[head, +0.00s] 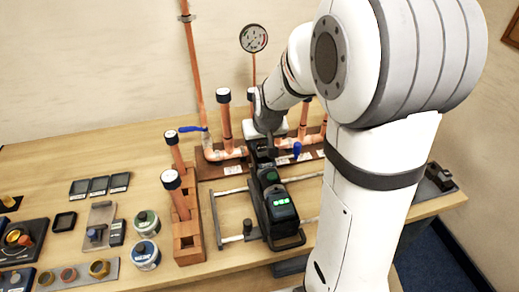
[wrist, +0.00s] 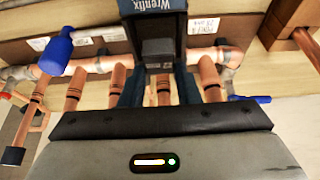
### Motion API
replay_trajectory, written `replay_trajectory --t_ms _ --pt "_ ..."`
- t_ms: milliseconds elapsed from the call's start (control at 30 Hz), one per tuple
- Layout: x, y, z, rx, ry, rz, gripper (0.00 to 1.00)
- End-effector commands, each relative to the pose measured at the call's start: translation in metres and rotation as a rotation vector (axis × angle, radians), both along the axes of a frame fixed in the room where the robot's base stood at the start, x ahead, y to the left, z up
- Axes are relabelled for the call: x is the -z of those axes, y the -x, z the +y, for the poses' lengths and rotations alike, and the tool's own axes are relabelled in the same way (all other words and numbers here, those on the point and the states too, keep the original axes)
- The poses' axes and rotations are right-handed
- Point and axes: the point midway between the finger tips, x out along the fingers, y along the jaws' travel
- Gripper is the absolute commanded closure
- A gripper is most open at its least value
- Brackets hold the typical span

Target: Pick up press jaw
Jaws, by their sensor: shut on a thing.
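My gripper (head: 265,128) is at the manifold side of a black press tool (head: 280,206) with a green lit display. In the wrist view, my gripper's two dark fingers (wrist: 159,92) close on a dark block (wrist: 158,47) printed "Wrenfix", with a grey square on its face. I cannot tell whether this block is the press jaw or a part of the press tool. The head view does not show the grip clearly. The press tool lies on the bench inside a metal rail frame (head: 215,218).
The copper manifold (head: 225,155) with blue valve handles stands behind the tool. Tins (head: 146,255) and small trays (head: 98,187) fill the left bench. A black fixture (head: 440,180) sits at the right edge.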

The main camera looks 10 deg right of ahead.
Motion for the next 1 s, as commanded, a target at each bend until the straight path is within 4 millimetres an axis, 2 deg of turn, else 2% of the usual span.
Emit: replay_trajectory --t_ms 167,500,600,733,1000 --pt "-0.015 -0.002 0.0 0.0 0.0 -0.008 0.94" --pt "-0.077 -0.001 0.0 0.001 0.0 -0.008 0.94" --pt "-0.09 -0.001 0.0 0.001 0.001 -0.006 0.94" --pt "-0.099 -0.001 0.0 0.001 0.001 -0.004 0.94" --pt "-0.101 0.0 -0.002 0.004 0.0 -0.003 0.94"
